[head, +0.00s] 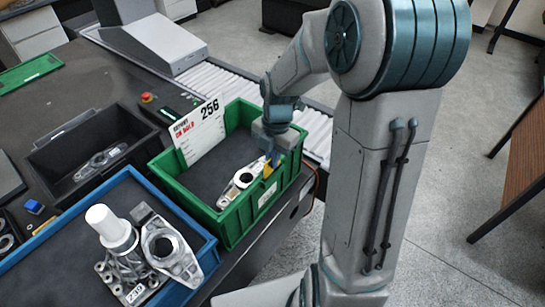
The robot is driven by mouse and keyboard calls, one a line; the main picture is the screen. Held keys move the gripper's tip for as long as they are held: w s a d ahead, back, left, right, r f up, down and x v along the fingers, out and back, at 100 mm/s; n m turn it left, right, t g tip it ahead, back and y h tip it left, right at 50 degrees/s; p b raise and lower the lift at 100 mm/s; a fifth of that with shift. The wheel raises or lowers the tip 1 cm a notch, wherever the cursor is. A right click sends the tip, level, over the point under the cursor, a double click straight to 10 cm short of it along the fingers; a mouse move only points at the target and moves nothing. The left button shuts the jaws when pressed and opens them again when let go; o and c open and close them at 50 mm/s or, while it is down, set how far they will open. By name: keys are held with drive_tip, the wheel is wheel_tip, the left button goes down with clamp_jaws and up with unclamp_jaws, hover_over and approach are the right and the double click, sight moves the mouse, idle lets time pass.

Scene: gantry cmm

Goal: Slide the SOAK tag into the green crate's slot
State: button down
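The green crate (240,223) stands on the dark bench, with a grey metal bracket part (240,180) inside. A white label (267,194) is on its near right wall. My gripper (271,163) points down at the right end of that wall. A small yellow piece (268,172) shows at the fingertips. I cannot tell whether it is the SOAK tag or whether the fingers hold it. No lettering reading SOAK is legible, and I cannot make out the slot. My wrist hides part of the crate's far right corner.
A white card marked 256 (199,131) stands at the green crate's far left wall. A blue tray (207,250) with metal parts and a white cylinder is close on the left. A black bin (65,134) and roller conveyor (226,84) lie beyond. Open floor is right.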

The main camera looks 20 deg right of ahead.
drive_tip(key=shift+f, duration=0.3)
drive_tip(key=shift+f+b, duration=0.35)
drive_tip(key=shift+b, duration=0.05)
drive_tip(key=shift+f, duration=0.2)
idle(0.4)
drive_tip(key=shift+f+b, duration=0.35)
drive_tip(key=shift+f, duration=0.05)
drive_tip(key=c, duration=1.6)
unclamp_jaws()
drive_tip(key=shift+o, duration=0.2)
drive_tip(key=shift+o, duration=1.2)
